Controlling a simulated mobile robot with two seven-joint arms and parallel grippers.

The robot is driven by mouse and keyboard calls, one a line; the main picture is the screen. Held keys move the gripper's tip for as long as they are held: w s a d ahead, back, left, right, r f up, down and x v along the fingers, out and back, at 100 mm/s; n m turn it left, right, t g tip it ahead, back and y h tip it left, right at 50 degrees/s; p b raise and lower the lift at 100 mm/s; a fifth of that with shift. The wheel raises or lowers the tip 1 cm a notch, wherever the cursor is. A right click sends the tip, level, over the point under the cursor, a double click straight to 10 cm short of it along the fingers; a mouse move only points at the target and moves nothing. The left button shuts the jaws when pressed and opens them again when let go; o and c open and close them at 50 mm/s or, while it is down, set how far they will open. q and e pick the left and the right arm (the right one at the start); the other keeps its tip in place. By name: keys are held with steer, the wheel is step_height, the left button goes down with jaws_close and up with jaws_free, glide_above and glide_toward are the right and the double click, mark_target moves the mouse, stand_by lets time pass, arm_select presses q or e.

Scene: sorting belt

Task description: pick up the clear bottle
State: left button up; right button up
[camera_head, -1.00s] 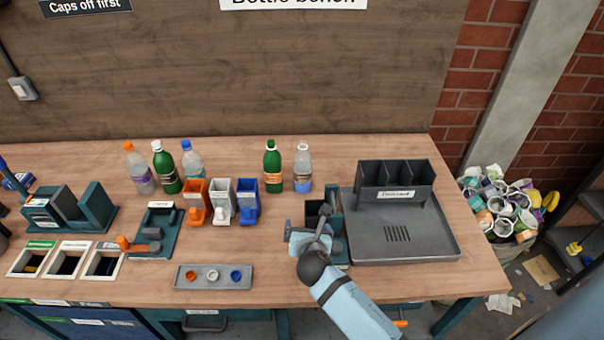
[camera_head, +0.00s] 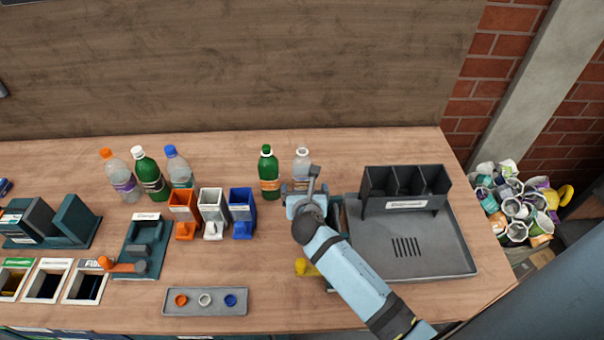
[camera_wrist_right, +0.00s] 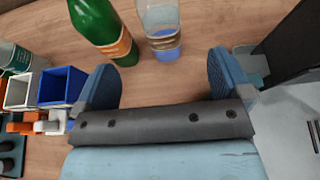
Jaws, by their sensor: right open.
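A clear bottle (camera_head: 302,160) with a pale top and a blue lower part stands upright at the back of the bench, right of a green bottle (camera_head: 269,174). My right gripper (camera_head: 303,190) is just in front of it and hides its lower part in the head view. In the right wrist view the clear bottle (camera_wrist_right: 160,28) stands beyond the gap between the open, empty fingers (camera_wrist_right: 164,78). The green bottle (camera_wrist_right: 108,28) is close by, beyond the left finger. Two other clear bottles, orange-capped (camera_head: 122,178) and blue-capped (camera_head: 179,168), stand farther left. My left gripper is out of view.
A white-capped green bottle (camera_head: 149,174) stands between the left clear bottles. Orange, white and blue bins (camera_head: 241,212) stand left of my gripper. A grey tray (camera_head: 440,258) with a divided rack (camera_head: 405,188) is at right. A small cap tray (camera_head: 205,309) lies in front.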

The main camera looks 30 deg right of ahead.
mark_target(303, 173)
steer(key=x, duration=1.2)
steer(key=shift+w+p, duration=0.25)
steer(key=shift+p, duration=0.1)
steer(key=c, duration=1.3)
steer(key=shift+r, duration=0.15)
